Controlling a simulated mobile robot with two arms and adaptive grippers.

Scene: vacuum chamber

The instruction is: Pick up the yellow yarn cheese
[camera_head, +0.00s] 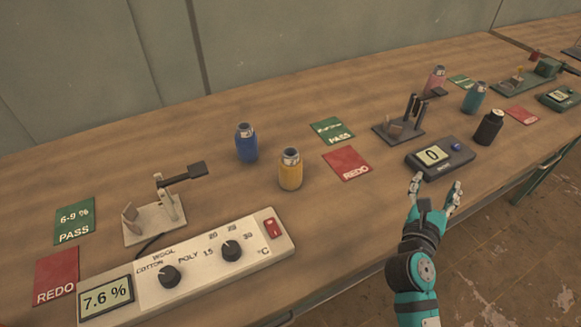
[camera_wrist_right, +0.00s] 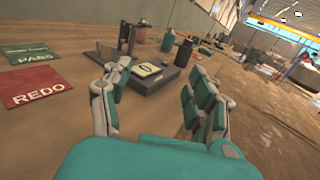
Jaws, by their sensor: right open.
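The yellow yarn cheese (camera_head: 290,169) is a short upright yellow cylinder with a grey top. In the head view it stands on the wooden table (camera_head: 330,220), right of the blue cylinder (camera_head: 246,143). I do not make it out in the right wrist view. My right gripper (camera_head: 436,184) is open and empty at the table's front edge, well to the right of the yellow cheese and apart from it. Its spread fingers also show in the right wrist view (camera_wrist_right: 158,72), pointing toward a dark display device (camera_wrist_right: 152,76). My left gripper is not in view.
A long meter panel with knobs (camera_head: 190,262) lies at front left, with a small stand (camera_head: 155,218) behind it. Red (camera_head: 347,164) and green (camera_head: 332,131) cards lie right of the cheese. A dark stand (camera_head: 400,125) and black cylinder (camera_head: 488,128) are farther right.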

